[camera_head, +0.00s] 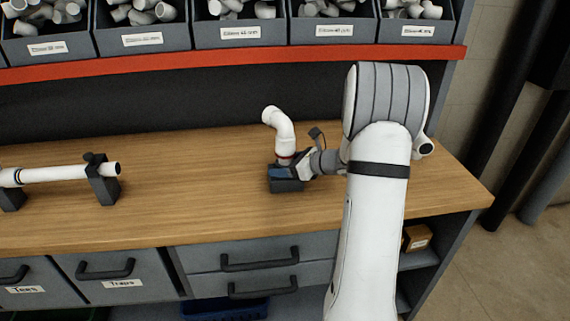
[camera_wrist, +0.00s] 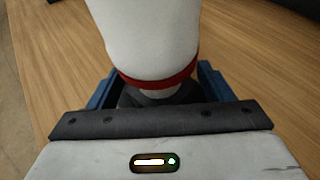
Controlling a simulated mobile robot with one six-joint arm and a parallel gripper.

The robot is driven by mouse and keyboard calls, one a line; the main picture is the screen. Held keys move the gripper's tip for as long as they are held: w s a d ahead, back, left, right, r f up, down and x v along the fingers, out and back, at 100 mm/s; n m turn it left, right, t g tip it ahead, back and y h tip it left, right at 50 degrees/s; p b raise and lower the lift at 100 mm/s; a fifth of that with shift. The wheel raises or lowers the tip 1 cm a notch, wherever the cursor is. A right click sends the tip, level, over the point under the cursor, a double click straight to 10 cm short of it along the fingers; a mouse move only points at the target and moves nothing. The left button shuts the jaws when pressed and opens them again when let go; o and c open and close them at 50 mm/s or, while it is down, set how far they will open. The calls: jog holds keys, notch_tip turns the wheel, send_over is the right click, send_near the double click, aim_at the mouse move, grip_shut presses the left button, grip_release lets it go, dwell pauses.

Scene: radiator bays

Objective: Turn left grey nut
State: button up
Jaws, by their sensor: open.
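A white pipe elbow (camera_head: 283,128) stands upright in a dark block (camera_head: 286,185) on the workbench, with a red ring near its foot. My gripper (camera_head: 282,171) is at the elbow's foot, just above the block. In the wrist view, its blue fingers are apart on either side of the white elbow (camera_wrist: 150,40), below the red ring (camera_wrist: 155,82). A dark grey part (camera_wrist: 155,96) shows between them; I cannot tell if it is a nut. At the left, a white pipe (camera_head: 60,175) lies across dark stands (camera_head: 103,180); no grey nut is clearly recognisable there.
A red-edged shelf (camera_head: 230,56) with several bins of white fittings (camera_head: 240,32) runs above the bench. The wooden bench top (camera_head: 195,185) is clear between pipe and elbow. Handled drawers (camera_head: 110,280) are below. A small brown box (camera_head: 417,238) sits on a lower shelf.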

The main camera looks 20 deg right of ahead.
jog(key=shift+c, duration=0.3)
jog(key=c, duration=0.9)
jog(key=shift+f+m+h+b, duration=0.15)
jog(key=shift+m+h+b, duration=0.15)
jog(key=shift+b, duration=0.35)
jog(key=m+t+h+b, duration=0.1)
jog(key=m+h+b, duration=0.1)
jog(key=b, duration=0.2)
jog(key=shift+f+t, duration=0.2)
jog(key=shift+t, duration=0.2)
jog(key=m+h+b, duration=0.2)
jog(key=b, duration=0.2)
jog(key=shift+r+m+t+h, duration=0.1)
jog(key=shift+m+t+h, duration=0.2)
jog(key=shift+t+h, duration=0.1)
jog(key=shift+r+m+h+b, duration=0.1)
jog(key=shift+m+h+b, duration=0.25)
jog(key=shift+b, duration=0.2)
jog(key=shift+r, duration=0.1)
